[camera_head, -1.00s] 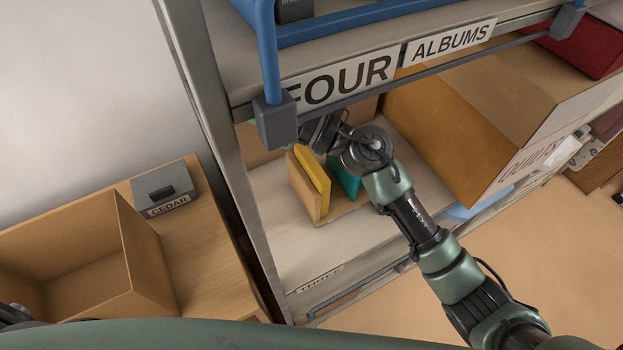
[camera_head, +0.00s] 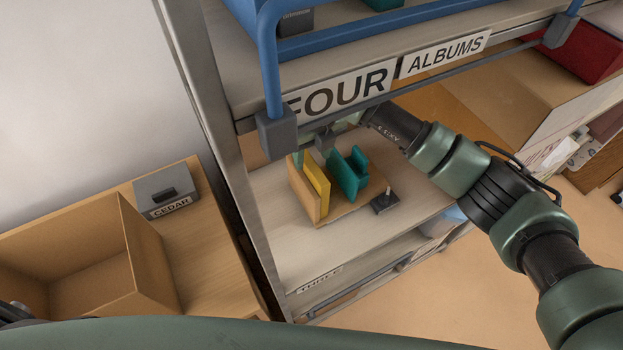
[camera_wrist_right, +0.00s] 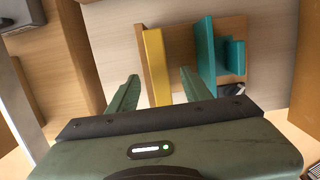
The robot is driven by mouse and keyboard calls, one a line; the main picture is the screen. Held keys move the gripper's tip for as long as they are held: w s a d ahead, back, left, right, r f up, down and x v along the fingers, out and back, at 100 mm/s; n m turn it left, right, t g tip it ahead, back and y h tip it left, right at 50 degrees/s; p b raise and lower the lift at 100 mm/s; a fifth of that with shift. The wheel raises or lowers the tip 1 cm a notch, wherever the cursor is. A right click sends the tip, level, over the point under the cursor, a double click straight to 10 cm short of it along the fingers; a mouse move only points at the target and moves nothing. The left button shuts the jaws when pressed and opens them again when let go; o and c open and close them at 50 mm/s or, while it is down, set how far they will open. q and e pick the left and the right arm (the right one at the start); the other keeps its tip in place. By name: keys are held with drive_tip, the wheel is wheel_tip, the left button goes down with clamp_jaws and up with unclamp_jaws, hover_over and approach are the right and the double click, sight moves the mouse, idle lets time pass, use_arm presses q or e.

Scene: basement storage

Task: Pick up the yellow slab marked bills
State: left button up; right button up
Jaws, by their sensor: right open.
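The yellow slab (camera_head: 318,188) stands upright in a wooden holder (camera_head: 308,199) on the shelf below the FOUR sign. In the right wrist view the slab (camera_wrist_right: 157,68) lies between the two green fingers of my right gripper (camera_wrist_right: 160,76), its near end reaching in between them. The fingers are open, one on each side, with gaps visible. In the head view the right gripper (camera_head: 312,152) is over the slab's far end, partly hidden by the shelf edge. No marking is readable on the slab. My left gripper is not in view.
A teal piece (camera_head: 350,175) stands right of the slab on the same wooden base, close to one finger. A small grey block with a peg (camera_head: 385,202) is beside it. The FOUR shelf edge (camera_head: 345,92) overhangs. A cardboard box (camera_head: 470,112) stands right.

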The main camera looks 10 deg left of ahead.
sight(313, 166)
wheel_tip(313, 166, down, 4)
drive_tip(key=shift+r+p, duration=0.2)
drive_tip(key=shift+p, duration=0.7)
drive_tip(key=shift+f, duration=0.4)
drive_tip(key=shift+c, duration=0.4)
drive_tip(key=shift+f, duration=0.1)
clamp_jaws()
